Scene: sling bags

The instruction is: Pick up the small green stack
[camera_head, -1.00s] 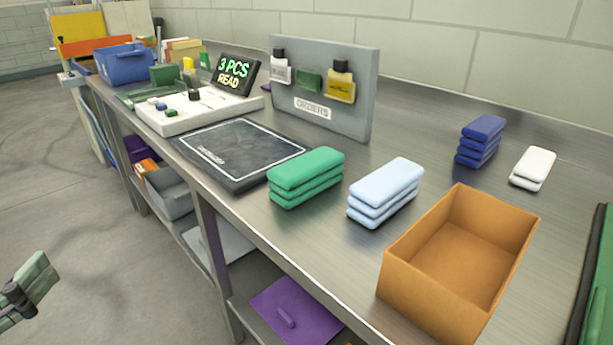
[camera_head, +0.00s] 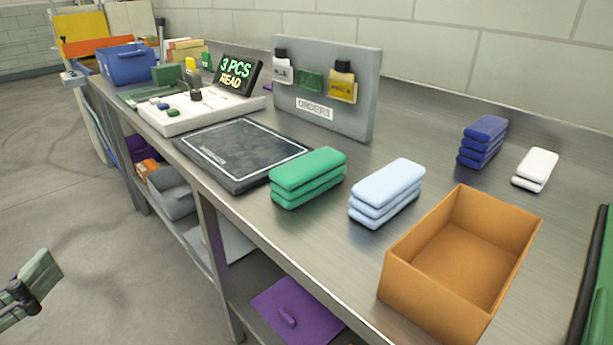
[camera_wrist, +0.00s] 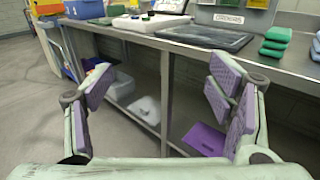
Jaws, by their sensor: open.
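The small green stack (camera_head: 307,178) is a pile of green sling bags lying flat on the steel bench, right of the dark square pad. It also shows at the right edge of the wrist view (camera_wrist: 274,40). My gripper (camera_wrist: 160,105) is open and empty in the wrist view, its purple-padded fingers spread wide, in front of the bench and apart from the stack. In the head view part of my gripper (camera_head: 34,285) shows at the lower left, off the bench.
A light blue stack (camera_head: 386,193) stands just right of the green one. An orange open box (camera_head: 408,278) is at the front right. A blue stack (camera_head: 482,141) and a white stack (camera_head: 535,169) lie behind. A grey orders board (camera_head: 325,90) stands behind the dark pad (camera_head: 235,152).

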